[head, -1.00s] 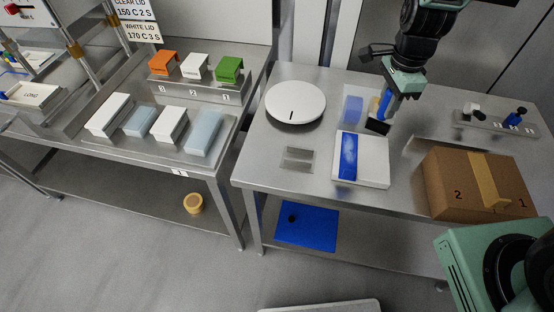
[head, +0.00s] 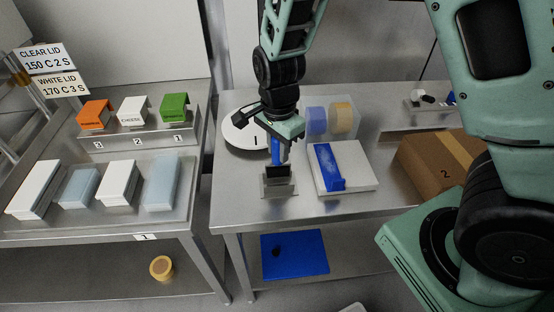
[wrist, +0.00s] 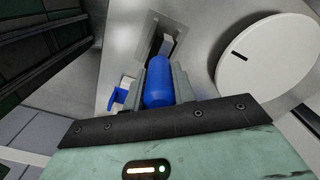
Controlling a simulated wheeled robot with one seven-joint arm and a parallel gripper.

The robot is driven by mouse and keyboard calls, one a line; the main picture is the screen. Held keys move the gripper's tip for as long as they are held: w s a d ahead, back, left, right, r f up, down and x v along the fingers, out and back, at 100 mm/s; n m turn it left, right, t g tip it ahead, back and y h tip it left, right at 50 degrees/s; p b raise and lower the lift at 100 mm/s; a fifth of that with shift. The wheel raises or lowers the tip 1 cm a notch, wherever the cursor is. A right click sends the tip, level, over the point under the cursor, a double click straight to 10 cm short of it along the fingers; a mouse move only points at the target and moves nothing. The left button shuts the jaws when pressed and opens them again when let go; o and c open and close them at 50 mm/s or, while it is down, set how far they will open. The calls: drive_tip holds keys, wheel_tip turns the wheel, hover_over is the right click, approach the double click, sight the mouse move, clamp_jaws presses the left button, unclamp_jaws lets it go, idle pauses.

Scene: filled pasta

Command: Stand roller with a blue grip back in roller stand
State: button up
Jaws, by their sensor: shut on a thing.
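My gripper (head: 277,140) is shut on the blue grip of the roller (head: 275,150). The roller hangs roughly upright with its dark head down, over a small grey metal piece with a slot (head: 279,192), which looks like the roller stand, on the right-hand table. In the wrist view the blue grip (wrist: 158,82) sits between both fingers, and the slotted metal piece (wrist: 178,30) shows just beyond it. The dark head covers part of the metal piece, and I cannot tell whether it touches or is inside the slot.
A white round disc (head: 238,136) lies close left of the roller. A white block with a blue piece on top (head: 350,172) lies close right.

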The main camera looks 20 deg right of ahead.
sight(275, 168)
drive_tip(key=shift+f, duration=1.8)
drive_tip(key=shift+f, duration=0.15)
drive_tip(key=o, duration=1)
